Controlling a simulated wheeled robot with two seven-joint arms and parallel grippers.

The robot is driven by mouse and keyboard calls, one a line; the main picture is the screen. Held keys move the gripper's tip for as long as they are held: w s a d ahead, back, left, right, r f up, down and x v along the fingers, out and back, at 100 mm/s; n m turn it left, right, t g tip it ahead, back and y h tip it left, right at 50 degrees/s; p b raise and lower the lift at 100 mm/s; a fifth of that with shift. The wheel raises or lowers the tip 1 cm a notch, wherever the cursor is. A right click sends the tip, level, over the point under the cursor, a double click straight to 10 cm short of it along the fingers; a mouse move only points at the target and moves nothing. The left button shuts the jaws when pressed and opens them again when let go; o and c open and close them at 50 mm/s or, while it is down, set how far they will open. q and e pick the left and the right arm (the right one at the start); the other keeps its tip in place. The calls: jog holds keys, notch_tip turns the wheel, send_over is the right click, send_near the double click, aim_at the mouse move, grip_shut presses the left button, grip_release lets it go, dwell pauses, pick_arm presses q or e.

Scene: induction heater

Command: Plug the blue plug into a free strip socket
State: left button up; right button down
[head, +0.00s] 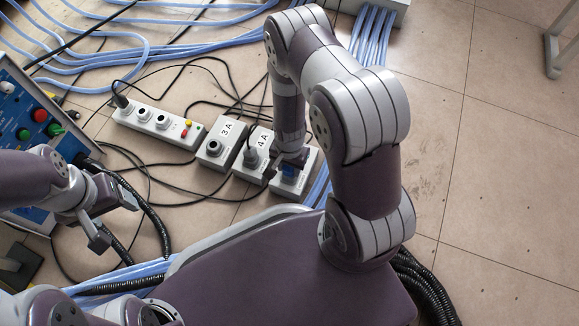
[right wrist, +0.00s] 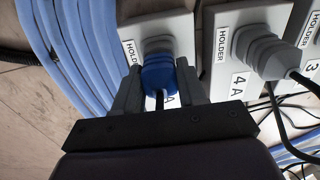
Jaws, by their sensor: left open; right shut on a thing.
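The blue plug (right wrist: 158,74) sits at a grey holder box (right wrist: 180,26) in the right wrist view; whether it is fully seated I cannot tell. My right gripper (right wrist: 160,88) is shut on the plug, one finger on each side, with its dark cable running back between them. In the head view the blue plug (head: 289,170) is partly hidden by my right gripper (head: 288,163). The grey power strip (head: 171,132) lies to the upper left. A black plug (head: 122,101) fills its left end, and two round sockets (head: 144,113) look empty. My left gripper (head: 114,214) is open and empty.
Holder boxes 3A (head: 217,147) and 4A (head: 253,157) stand between the strip and my right gripper; 4A holds a grey plug (head: 250,157). Black cables cross the floor around them. A blue control panel (head: 18,110) is at the left.

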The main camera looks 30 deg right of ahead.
jog(key=shift+r+p, duration=2.45)
jog(key=shift+r, duration=0.2)
